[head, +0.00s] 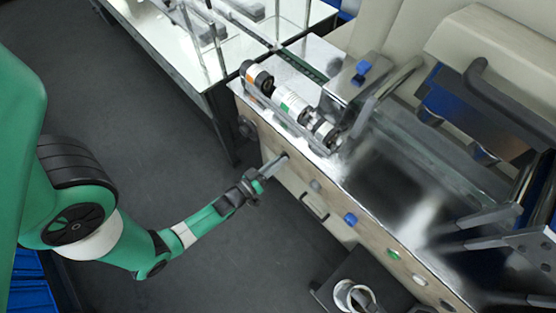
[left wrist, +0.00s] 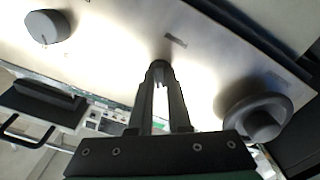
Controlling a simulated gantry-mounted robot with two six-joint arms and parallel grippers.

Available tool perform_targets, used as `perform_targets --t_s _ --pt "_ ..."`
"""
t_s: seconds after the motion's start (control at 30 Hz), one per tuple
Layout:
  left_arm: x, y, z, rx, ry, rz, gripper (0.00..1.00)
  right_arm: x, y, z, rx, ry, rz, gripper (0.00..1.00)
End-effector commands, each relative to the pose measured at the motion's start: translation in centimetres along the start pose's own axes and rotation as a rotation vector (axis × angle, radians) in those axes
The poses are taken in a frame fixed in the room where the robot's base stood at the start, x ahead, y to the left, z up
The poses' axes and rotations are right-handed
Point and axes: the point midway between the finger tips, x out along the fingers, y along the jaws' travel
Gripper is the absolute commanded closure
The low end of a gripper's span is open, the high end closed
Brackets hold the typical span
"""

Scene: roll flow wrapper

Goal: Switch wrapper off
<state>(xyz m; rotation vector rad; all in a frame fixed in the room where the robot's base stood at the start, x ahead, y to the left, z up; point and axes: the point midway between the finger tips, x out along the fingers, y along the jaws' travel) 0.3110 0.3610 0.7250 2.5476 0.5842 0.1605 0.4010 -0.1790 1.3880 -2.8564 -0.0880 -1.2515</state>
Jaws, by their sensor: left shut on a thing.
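The wrapper (head: 262,135) has a beige front panel with a row of knobs and buttons; the panel also shows in the left wrist view (left wrist: 110,35). My left gripper (head: 277,163) reaches the panel from the left in the head view. In the left wrist view its fingertips (left wrist: 159,72) are closed together on a small dark switch knob (left wrist: 160,64), which they mostly cover. The knob's turned position cannot be told. A short dark label is on the panel just beyond it. My right gripper is not recognisable in either view.
A large round black knob (left wrist: 262,112) and a grey dial with a white mark (left wrist: 48,27) flank the held knob. A blue button (head: 350,219) and a green one (head: 418,281) lie farther along the panel. A handle (head: 314,207) is below. Open floor lies left.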

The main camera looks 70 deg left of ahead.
Motion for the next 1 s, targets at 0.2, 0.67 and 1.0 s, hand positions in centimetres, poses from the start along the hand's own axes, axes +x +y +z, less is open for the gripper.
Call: perform_targets --t_s 0.2,0.67,1.0 --pt "0.02 0.0 -0.03 -0.004 0.001 0.0 1.0 0.0 0.0 0.0 0.0 0.0 0.0 1.0" --pt "0.02 0.0 -0.02 -0.002 0.0 0.0 0.54 0.0 0.0 0.0 0.0 0.0 0.0 1.0" --pt "-0.55 0.31 0.18 -0.002 -0.005 0.007 0.54 0.09 0.0 -0.09 0.0 0.0 0.0 1.0"
